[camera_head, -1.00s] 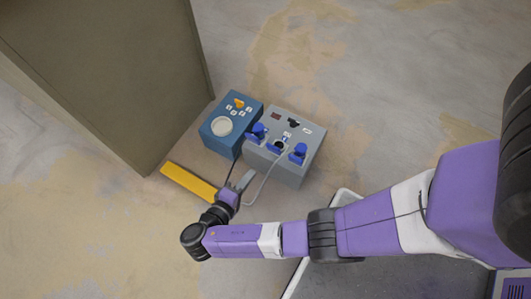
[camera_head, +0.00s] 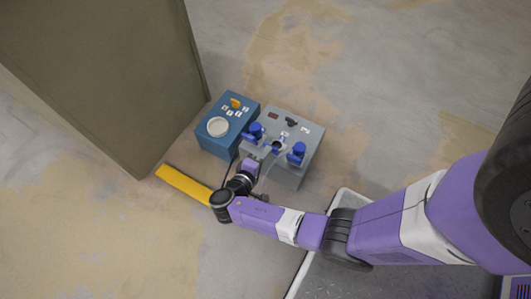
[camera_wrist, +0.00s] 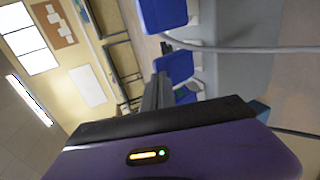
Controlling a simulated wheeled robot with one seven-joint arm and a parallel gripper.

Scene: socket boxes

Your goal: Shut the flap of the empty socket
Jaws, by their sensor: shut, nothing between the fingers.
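A grey socket box (camera_head: 309,141) stands on the floor with blue sockets and flaps on it. A blue flap stands raised at the left socket (camera_head: 255,130) and another at the right socket (camera_head: 296,152). Between them is a middle socket with a dark round opening (camera_head: 276,145); its flap is too small to make out. My gripper (camera_head: 264,162) is shut and empty, close to the box's front side below the middle socket. In the wrist view the shut fingers (camera_wrist: 158,92) point toward the blue parts (camera_wrist: 174,66); I cannot tell whether they touch.
A blue box (camera_head: 233,125) with a pale round dial and orange knob stands left of the grey box. A tall brown cabinet (camera_head: 110,80) is further left. A yellow strip (camera_head: 184,184) lies on the floor. A grey cable (camera_wrist: 240,49) runs from a blue part.

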